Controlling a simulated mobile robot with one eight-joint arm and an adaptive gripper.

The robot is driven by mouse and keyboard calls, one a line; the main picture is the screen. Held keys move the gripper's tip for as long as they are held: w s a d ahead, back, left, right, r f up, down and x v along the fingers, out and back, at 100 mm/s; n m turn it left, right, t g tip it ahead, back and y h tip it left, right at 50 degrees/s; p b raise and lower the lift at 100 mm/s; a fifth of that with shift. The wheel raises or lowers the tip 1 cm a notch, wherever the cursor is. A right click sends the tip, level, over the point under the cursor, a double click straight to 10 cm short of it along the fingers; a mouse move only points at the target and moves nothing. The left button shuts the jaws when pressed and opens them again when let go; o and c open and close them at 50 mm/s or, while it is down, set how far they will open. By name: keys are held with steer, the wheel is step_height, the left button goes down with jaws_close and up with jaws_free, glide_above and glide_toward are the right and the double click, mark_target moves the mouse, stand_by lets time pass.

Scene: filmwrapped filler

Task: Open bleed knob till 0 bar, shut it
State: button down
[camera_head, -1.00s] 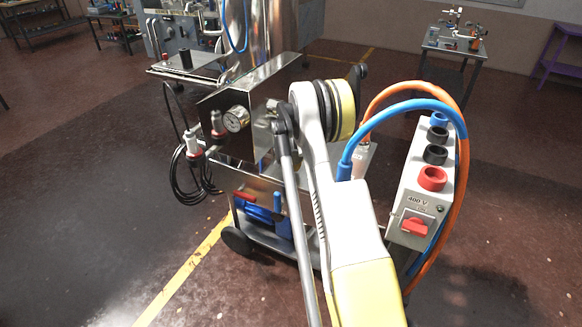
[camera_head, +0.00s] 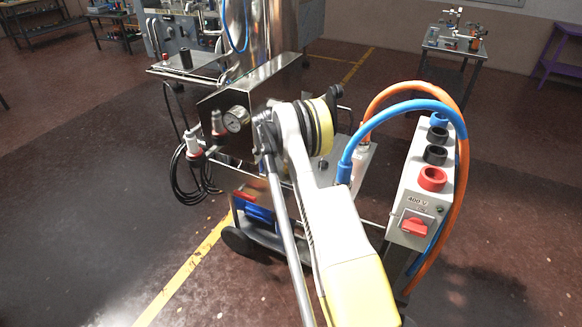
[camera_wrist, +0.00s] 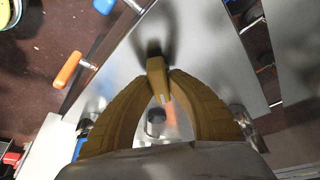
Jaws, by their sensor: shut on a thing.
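In the wrist view my gripper (camera_wrist: 158,78) has its two brown fingers closed together on a small brown-yellow knob (camera_wrist: 155,62) with a short white mark. The fingers hide part of it, and I cannot tell how far it is turned. A round pressure gauge (camera_head: 236,119) sits on the front of the steel cart's box in the head view; its needle is too small to read. In the head view my gripper is hidden behind my arm.
A grey 400 V box (camera_head: 424,180) with orange and blue cables stands right of my arm. Red-and-white valves (camera_head: 193,140) and a black cable (camera_head: 190,178) are at the cart's left. An orange handle (camera_wrist: 68,70) is near the gripper. The left floor is clear.

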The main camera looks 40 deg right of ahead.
steer(key=shift+m, duration=0.6)
steer(key=c, duration=1.3)
jaws_free()
steer(key=v, duration=1.2)
steer(key=shift+w+d, duration=0.1)
steer(key=shift+w, duration=0.1)
